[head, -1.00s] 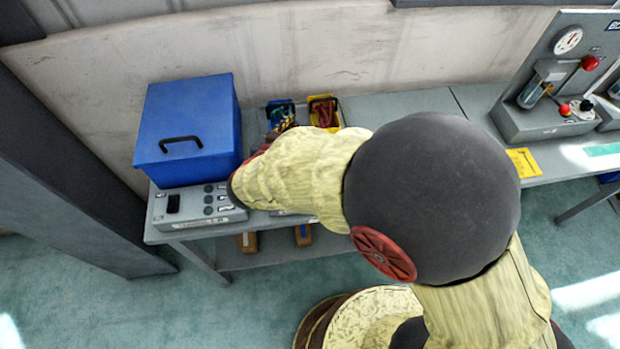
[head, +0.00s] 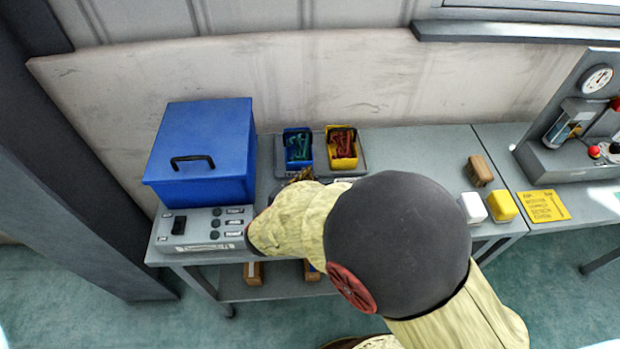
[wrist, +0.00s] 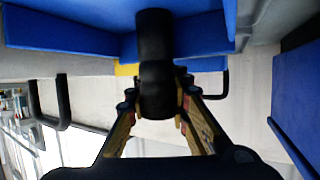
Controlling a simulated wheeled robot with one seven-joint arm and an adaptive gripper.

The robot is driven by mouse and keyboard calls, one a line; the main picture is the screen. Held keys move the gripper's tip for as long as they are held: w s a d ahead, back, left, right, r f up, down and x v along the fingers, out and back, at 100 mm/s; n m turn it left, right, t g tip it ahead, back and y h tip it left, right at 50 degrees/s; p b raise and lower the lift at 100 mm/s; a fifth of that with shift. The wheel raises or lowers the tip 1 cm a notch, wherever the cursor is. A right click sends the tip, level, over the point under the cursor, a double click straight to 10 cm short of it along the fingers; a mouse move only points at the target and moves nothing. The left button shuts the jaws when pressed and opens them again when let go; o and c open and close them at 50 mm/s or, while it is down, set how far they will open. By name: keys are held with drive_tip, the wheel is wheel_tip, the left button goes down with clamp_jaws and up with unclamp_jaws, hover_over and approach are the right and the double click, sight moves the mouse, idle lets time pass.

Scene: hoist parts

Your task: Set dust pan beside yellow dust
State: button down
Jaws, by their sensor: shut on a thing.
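In the wrist view my gripper (wrist: 158,97) is shut on a thick black handle (wrist: 155,45). Blue surfaces (wrist: 75,38) lie just beyond the handle, so it appears to belong to a blue dust pan, though its full shape is cut off. In the head view only a bit of my gripper (head: 300,175) shows behind my arm, above the left workbench, and the held thing is hidden. A yellow block (head: 503,206) lies at the right end of this bench. I see no loose yellow dust, and cannot tell whether this block is meant.
A blue lidded box (head: 203,145) and grey switch panel (head: 203,230) stand at left. Blue (head: 298,147) and yellow bins (head: 342,148) hold parts behind my gripper. A white block (head: 472,208), brown block (head: 480,170) and yellow sign (head: 543,206) are at right.

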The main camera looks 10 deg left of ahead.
drive_tip(key=shift+f, duration=0.15)
drive_tip(key=c, duration=1.6)
unclamp_jaws()
drive_tip(key=shift+r, duration=0.2)
drive_tip(key=p+v, duration=0.4)
drive_tip(key=v, duration=0.8)
